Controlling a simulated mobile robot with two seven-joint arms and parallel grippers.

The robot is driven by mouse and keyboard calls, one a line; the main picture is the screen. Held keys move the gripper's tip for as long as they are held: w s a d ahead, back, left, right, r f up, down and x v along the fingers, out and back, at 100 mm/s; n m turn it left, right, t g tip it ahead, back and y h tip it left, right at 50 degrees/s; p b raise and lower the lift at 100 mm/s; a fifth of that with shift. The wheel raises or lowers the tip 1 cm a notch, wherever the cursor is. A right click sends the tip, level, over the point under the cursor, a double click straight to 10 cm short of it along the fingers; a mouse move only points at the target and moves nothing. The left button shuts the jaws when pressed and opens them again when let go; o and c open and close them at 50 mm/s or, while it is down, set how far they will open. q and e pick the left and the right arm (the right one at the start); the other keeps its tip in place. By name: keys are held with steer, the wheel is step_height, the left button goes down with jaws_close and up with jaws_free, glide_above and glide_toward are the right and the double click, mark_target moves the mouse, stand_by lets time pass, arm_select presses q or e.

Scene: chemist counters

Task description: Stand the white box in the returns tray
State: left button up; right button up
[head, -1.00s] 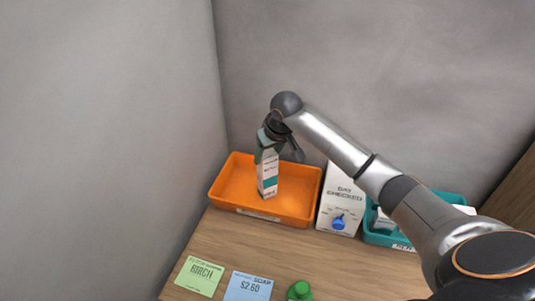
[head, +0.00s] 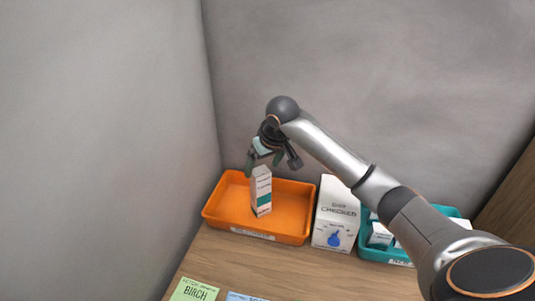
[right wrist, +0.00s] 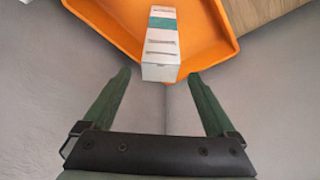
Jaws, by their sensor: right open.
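The white box (head: 261,190), with a teal band, stands upright in the orange tray (head: 288,222), which has a label on its front that is too small to read. In the right wrist view the white box (right wrist: 161,45) shows its top end toward the camera, with the orange tray (right wrist: 205,45) around it. My right gripper (head: 265,165) is just above the box, open and apart from it. Its two green fingers (right wrist: 160,78) are spread on either side, with nothing between the tips. My left gripper is not in view.
A teal tray (head: 385,255) holding white boxes is further right. A green "Birch" card (head: 195,290) and part of a blue card (head: 243,297) lie in front. Grey walls stand close behind and left.

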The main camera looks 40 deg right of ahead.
steer(key=v, duration=0.8)
steer(key=shift+r, duration=0.2)
steer(key=shift+s+f, duration=0.1)
